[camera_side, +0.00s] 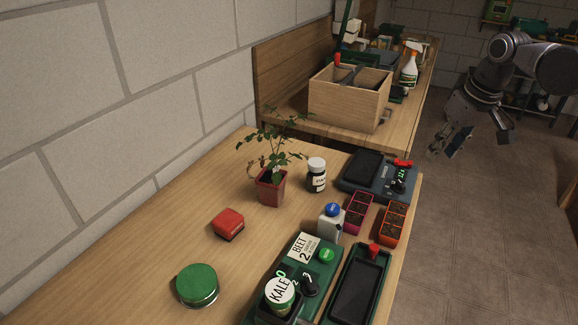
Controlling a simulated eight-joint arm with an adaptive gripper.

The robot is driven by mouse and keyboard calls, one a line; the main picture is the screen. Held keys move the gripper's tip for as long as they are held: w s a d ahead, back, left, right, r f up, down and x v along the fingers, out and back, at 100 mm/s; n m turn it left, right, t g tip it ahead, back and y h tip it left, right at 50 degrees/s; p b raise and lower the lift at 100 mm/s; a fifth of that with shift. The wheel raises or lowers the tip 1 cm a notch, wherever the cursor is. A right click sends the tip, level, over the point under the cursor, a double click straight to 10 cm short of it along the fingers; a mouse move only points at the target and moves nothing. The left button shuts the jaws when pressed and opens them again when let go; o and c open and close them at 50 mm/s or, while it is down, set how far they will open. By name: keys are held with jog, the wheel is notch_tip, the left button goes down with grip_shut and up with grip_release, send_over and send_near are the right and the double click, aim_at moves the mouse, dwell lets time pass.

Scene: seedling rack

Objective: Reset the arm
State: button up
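My gripper (449,144) hangs in the air at the upper right of the side view, beyond the right edge of the front bench (140,268) and over the floor. It points down and to the left, apart from everything on the benches. Nothing shows clearly between its fingers. They are small and dark at this angle, so whether they are open or shut is unclear.
On the bench stand a potted seedling (270,187), a jar (316,175), a blue-capped bottle (331,223), a red box (228,224), a green-lidded tin (197,285) and devices. Behind are a wooden crate (345,108) and spray bottle (409,68). Floor around my gripper is clear.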

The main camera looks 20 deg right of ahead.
jog(key=s+f+t, duration=0.2)
jog(key=s+f, duration=0.1)
jog(key=s, duration=0.4)
jog(key=s+f+t, duration=0.2)
jog(key=s+f, duration=0.2)
jog(key=s, duration=0.4)
jog(key=shift+a, duration=0.15)
